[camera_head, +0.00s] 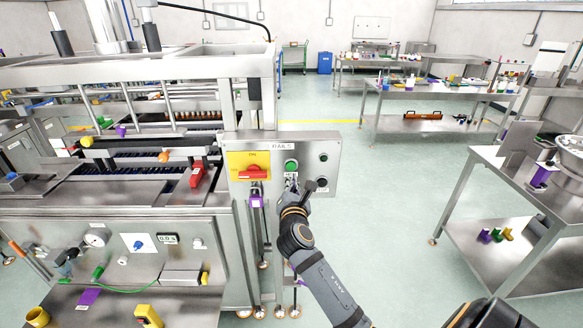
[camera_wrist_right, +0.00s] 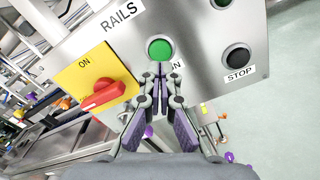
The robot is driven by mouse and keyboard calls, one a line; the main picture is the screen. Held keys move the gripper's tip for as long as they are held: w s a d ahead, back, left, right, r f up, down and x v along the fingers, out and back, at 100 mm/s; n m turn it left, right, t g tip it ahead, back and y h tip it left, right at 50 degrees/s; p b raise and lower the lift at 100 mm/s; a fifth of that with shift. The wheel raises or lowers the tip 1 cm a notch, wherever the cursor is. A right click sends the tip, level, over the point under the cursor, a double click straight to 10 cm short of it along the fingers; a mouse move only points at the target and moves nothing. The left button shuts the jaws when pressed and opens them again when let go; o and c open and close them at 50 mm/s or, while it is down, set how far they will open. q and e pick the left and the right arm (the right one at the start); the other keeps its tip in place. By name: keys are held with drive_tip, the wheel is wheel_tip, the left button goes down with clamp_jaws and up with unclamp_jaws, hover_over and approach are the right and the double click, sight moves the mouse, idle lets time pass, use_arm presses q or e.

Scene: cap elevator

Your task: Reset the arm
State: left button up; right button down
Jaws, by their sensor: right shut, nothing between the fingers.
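My right gripper (camera_head: 291,183) is in front of the control panel marked RAILS, just below the green button (camera_head: 291,166). In the right wrist view the right gripper (camera_wrist_right: 160,70) is shut and empty, its fingertips pointing at the lower edge of the green button (camera_wrist_right: 160,49). I cannot tell whether they touch it. The panel (camera_wrist_right: 200,40) also carries a red rotary switch (camera_wrist_right: 104,96) on a yellow plate labelled ON, and a black button (camera_wrist_right: 237,57) labelled STOP. My left gripper is not in view.
The steel machine (camera_head: 100,205) fills the left side. A steel table (camera_head: 520,190) stands at the right, and a workbench (camera_head: 440,92) with small objects stands at the back. The green floor (camera_head: 390,200) between the machine and the right table is open.

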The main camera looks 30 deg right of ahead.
idle(0.6)
drive_tip(key=s+a+f+m+g+y+b, duration=0.1)
drive_tip(key=s+f+m+g+y, duration=0.15)
drive_tip(key=f, duration=1.05)
drive_tip(key=s+a+f+m+g+y, duration=0.1)
drive_tip(key=s+f+m+g, duration=0.15)
drive_tip(key=f, duration=1.15)
drive_tip(key=s+a+f+m+g+y+b, duration=0.1)
drive_tip(key=s+f+m+y, duration=0.2)
drive_tip(key=f, duration=1)
drive_tip(key=s+a+f+m+g, duration=0.1)
drive_tip(key=s+f+m+g, duration=0.15)
drive_tip(key=s+f, duration=0.55)
drive_tip(key=s+a+f+m+g, duration=0.2)
drive_tip(key=s+f+m, duration=0.2)
drive_tip(key=s+f, duration=0.4)
drive_tip(key=s+a+f+m+g+y, duration=0.1)
drive_tip(key=s+f+m, duration=0.3)
drive_tip(key=s, duration=0.8)
drive_tip(key=s+a+f+m+g+y+b, duration=0.1)
drive_tip(key=s+f+m, duration=0.4)
drive_tip(key=s, duration=0.7)
drive_tip(key=shift+s+a+f+g, duration=0.15)
drive_tip(key=shift+s+f+g, duration=0.2)
drive_tip(key=shift+f+g, duration=0.5)
drive_tip(key=c, duration=2)
unclamp_jaws()
drive_tip(key=shift+c, duration=0.2)
